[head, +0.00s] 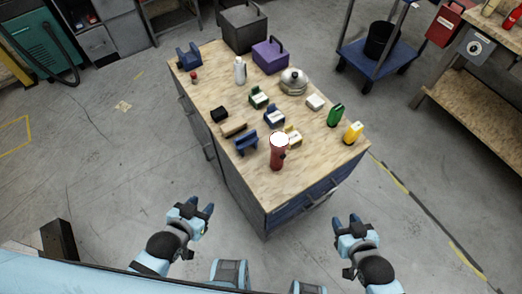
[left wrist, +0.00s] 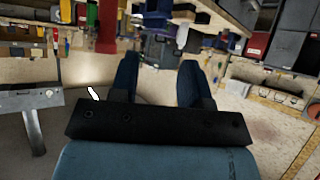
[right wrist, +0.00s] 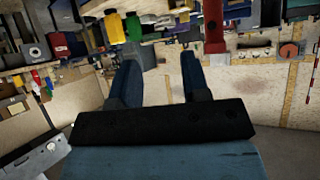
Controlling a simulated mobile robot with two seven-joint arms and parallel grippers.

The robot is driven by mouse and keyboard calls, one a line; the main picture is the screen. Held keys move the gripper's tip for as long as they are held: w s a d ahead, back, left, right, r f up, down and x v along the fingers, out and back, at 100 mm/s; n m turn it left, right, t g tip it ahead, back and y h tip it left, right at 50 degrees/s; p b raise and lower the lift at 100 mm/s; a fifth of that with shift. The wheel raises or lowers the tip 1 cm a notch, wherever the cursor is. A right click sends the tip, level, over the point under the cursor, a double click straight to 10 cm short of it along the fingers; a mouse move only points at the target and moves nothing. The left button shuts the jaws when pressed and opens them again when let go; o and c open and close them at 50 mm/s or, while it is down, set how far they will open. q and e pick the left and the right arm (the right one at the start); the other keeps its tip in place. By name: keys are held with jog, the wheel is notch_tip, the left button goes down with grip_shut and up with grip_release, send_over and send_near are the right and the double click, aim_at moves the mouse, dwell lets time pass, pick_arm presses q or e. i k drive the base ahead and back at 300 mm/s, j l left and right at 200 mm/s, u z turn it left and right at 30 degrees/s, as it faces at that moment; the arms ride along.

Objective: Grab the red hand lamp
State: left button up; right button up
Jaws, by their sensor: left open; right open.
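The red hand lamp (head: 278,156) stands near the front corner of the wooden-topped workbench (head: 310,178), its white lens face on top. It also shows as a red shape at the top of the right wrist view (right wrist: 214,28) and of the left wrist view (left wrist: 107,28). My left gripper (head: 198,208) is open and empty, left of the bench and below its top edge in the picture. My right gripper (head: 346,222) is open and empty, to the right of the bench's front corner. Both grippers are apart from the lamp.
A yellow bottle (head: 353,132) and a green bottle (head: 335,115) stand near the right edge. A purple toolbox (head: 270,56) is further back. Floor left of the bench is clear.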

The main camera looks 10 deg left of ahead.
aim_at(279, 140)
jog(key=j, duration=0.95)
jog(key=k+j, duration=0.1)
jog(key=j, duration=0.85)
